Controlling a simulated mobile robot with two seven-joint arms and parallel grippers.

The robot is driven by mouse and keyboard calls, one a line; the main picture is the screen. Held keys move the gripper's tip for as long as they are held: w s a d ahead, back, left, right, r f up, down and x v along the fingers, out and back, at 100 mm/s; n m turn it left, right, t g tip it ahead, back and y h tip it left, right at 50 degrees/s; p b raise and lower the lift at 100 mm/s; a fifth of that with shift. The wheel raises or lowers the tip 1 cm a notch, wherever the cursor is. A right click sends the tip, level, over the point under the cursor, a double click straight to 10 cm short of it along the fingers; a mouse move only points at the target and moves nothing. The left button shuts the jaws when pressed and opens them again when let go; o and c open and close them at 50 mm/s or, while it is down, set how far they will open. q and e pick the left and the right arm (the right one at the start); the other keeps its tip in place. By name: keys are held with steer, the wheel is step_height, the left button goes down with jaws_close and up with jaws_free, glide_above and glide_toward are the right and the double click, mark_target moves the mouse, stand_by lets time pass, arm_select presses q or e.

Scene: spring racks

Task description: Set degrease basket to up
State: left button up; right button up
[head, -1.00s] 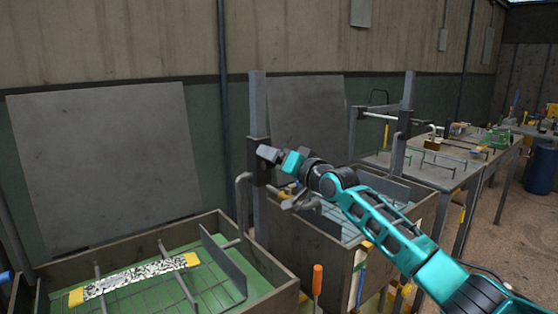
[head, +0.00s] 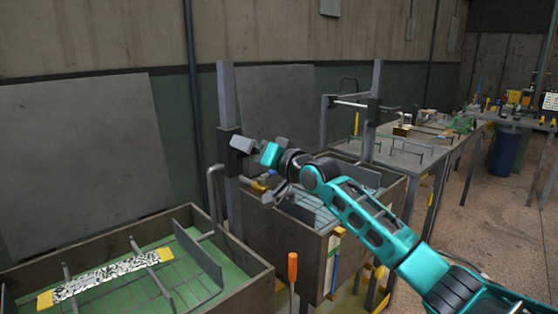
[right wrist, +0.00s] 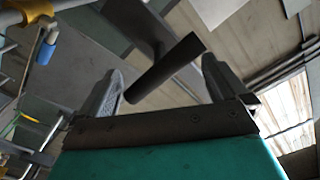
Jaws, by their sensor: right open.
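A wire basket (head: 188,284) sits low in the wooden tank at the left, over a green floor or liquid. A grey bent rod (head: 212,180) stands beside a tall grey post (head: 225,95) with a dark sliding block (head: 231,165). I cannot read which basket is the degrease one. My right gripper (head: 256,146) is at the block's height, close to its right side. In the right wrist view a dark bar handle (right wrist: 165,70) on a stem lies across the space between my open fingers (right wrist: 165,88); contact is not clear. My left gripper is not in view.
A second wooden tank (head: 318,268) stands right of the post, partly behind my right arm. An orange-handled tool (head: 292,267) stands in front. A workbench (head: 405,155) is farther right, with open floor beyond.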

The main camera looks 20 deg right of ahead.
steer(key=v, duration=1)
steer(key=shift+s+b, duration=0.15)
steer(key=shift+b, duration=0.15)
steer(key=shift+r, duration=0.1)
steer(key=s+a+f+n+g+h, duration=0.1)
steer(key=s+a+f, duration=0.1)
steer(key=f, duration=0.6)
steer(key=s+a+f+g, duration=0.1)
steer(key=s+a+f, duration=0.1)
steer(key=f, duration=0.5)
steer(key=s+a+f+n+g+h, duration=0.1)
steer(key=s+a+f+n+g, duration=0.1)
steer(key=s+f, duration=1)
steer(key=s+a+f+n+g+h, duration=0.2)
steer(key=s+f, duration=1)
steer(key=s, duration=0.1)
steer(key=shift+s+a+f, duration=0.2)
steer(key=shift+s+f, duration=0.05)
steer(key=shift+f, duration=0.15)
